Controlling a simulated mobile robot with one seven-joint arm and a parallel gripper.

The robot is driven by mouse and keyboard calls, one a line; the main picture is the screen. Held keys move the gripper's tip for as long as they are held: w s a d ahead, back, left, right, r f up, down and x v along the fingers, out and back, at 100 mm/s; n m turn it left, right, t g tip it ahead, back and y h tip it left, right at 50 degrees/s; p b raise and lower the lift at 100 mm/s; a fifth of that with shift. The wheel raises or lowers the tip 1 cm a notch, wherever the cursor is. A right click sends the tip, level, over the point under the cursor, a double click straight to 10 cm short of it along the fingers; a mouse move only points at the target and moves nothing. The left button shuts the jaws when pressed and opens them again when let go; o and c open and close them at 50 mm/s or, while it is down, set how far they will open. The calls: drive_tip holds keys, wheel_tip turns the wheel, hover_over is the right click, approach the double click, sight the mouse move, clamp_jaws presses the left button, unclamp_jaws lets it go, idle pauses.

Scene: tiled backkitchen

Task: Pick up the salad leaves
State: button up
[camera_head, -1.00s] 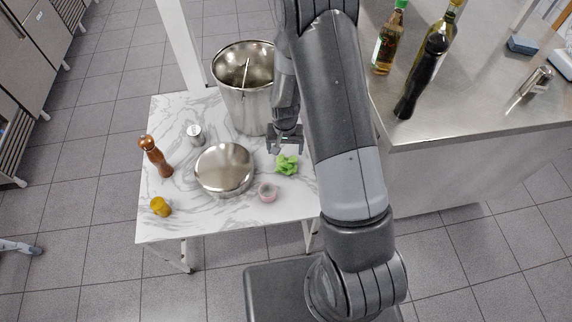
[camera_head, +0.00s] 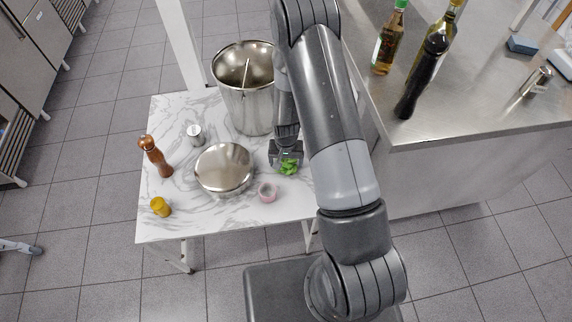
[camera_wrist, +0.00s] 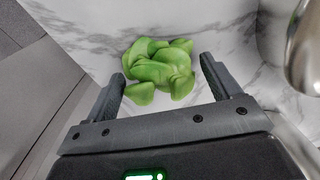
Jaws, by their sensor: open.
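The salad leaves (camera_head: 289,168) are a small bright green bunch on the white marble table (camera_head: 215,218), right of the metal bowl. In the wrist view the leaves (camera_wrist: 160,68) lie ahead of and partly between the two fingers. My gripper (camera_head: 286,163) is open and low over the leaves, hiding part of them in the head view. In the wrist view my gripper (camera_wrist: 163,80) has one finger on each side of the bunch, apart from it on the right. I cannot tell whether the left finger touches the leaves.
A tall steel pot (camera_head: 246,105) stands behind. A pepper mill (camera_head: 156,157), a small shaker (camera_head: 196,134) and a yellow jar (camera_head: 160,207) are further left. A steel counter (camera_head: 470,120) is right.

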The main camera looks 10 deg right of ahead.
drive_tip(key=shift+c, duration=0.5)
drive_tip(key=c, duration=1)
drive_tip(key=shift+r, duration=0.1)
